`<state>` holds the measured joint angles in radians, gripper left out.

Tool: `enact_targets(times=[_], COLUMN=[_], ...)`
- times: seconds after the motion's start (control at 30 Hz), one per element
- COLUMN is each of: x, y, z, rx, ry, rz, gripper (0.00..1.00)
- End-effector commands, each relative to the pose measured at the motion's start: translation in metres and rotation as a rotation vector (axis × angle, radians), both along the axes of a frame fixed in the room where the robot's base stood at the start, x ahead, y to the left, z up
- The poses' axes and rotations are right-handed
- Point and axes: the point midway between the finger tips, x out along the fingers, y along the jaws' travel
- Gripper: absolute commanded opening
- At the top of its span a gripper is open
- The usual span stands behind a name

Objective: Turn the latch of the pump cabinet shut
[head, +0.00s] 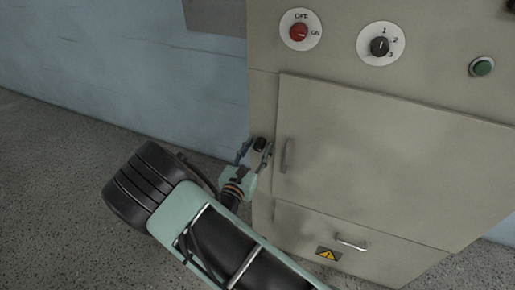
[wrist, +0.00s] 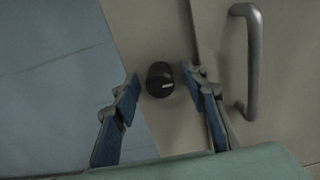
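The pump cabinet (head: 390,165) is a beige cabinet with a large door that looks closed. Its latch (head: 260,143) is a small black round knob on the frame just left of the door. In the wrist view the latch (wrist: 160,79) shows a short pale mark pointing to the right. My gripper (head: 255,152) is in front of the latch. In the wrist view my gripper (wrist: 160,92) has its two blue-padded fingers apart, one on each side of the latch. A gap shows on the left; the right finger is close to the knob, and I cannot tell whether it touches.
The door has a vertical grey handle (head: 287,156) close right of my gripper. A red switch (head: 299,32), a black dial (head: 380,46) and a green button (head: 482,67) sit above. A drawer handle (head: 351,242) and warning label (head: 328,254) are below. A blue wall (head: 130,75) stands left.

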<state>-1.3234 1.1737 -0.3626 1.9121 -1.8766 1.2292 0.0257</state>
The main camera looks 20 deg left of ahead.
Motion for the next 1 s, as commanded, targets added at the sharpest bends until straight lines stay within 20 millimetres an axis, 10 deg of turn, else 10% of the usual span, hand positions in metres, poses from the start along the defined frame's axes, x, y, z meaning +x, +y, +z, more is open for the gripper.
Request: enact_targets(times=[0.47,1.0], x=[-0.0005,-0.0008], y=[0.0000,0.0000], z=[-0.0001,0.0014], rx=[0.000,-0.176], ry=[0.000,0.014], rz=[0.000,0.000], gripper=[0.00,0.00])
